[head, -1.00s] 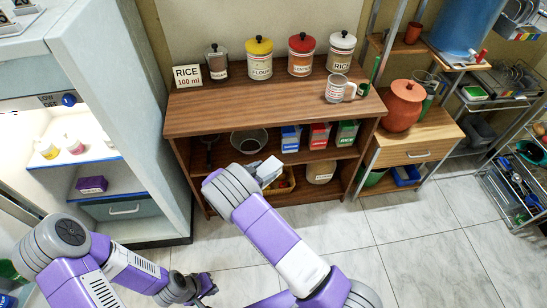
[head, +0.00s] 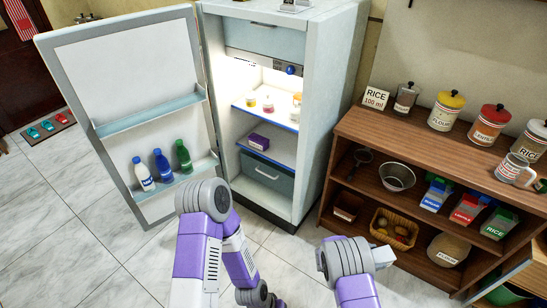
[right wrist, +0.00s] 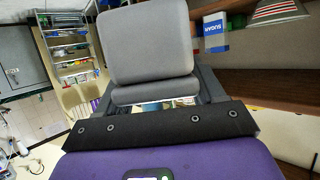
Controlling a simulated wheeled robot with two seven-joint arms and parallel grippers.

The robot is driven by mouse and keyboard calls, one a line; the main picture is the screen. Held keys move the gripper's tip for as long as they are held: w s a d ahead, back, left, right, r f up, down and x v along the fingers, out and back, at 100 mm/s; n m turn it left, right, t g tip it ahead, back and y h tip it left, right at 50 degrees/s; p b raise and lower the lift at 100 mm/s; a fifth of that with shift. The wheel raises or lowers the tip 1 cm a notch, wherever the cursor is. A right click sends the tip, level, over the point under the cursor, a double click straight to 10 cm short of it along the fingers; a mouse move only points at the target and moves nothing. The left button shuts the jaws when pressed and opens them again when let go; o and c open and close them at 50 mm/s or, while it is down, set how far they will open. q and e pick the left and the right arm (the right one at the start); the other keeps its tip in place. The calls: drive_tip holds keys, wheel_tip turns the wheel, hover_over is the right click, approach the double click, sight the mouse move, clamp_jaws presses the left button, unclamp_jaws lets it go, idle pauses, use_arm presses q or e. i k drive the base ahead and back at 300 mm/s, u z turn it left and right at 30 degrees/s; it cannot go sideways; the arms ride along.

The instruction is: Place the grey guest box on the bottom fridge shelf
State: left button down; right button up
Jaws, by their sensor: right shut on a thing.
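The grey box (right wrist: 148,42) fills the upper middle of the right wrist view, between the fingers of my right gripper (right wrist: 158,98), which is shut on it. In the head view, my right gripper (head: 378,256) shows at the lower right with a pale grey piece at its end, in front of the wooden shelf unit and outside the fridge. The fridge (head: 330,100) stands open. Its bottom shelf (head: 284,150), above the drawer, bears a purple box (head: 258,142) at the left and has bare room to the right. My left gripper (head: 272,300) is low at the bottom edge, mostly hidden.
The fridge door (head: 125,100) is swung open to the left, with several bottles in its lower rack. The upper shelf (head: 272,114) holds small jars. The wooden unit (head: 345,140) stands close right of the fridge. Tiled floor is free in front.

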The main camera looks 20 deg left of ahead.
sight(293, 156)
drive_tip(key=u, duration=0.6)
drive_tip(key=i, duration=0.75)
drive_tip(key=u, duration=0.5)
drive_tip(key=i, duration=1.25)
drive_tip(key=z, duration=0.4)
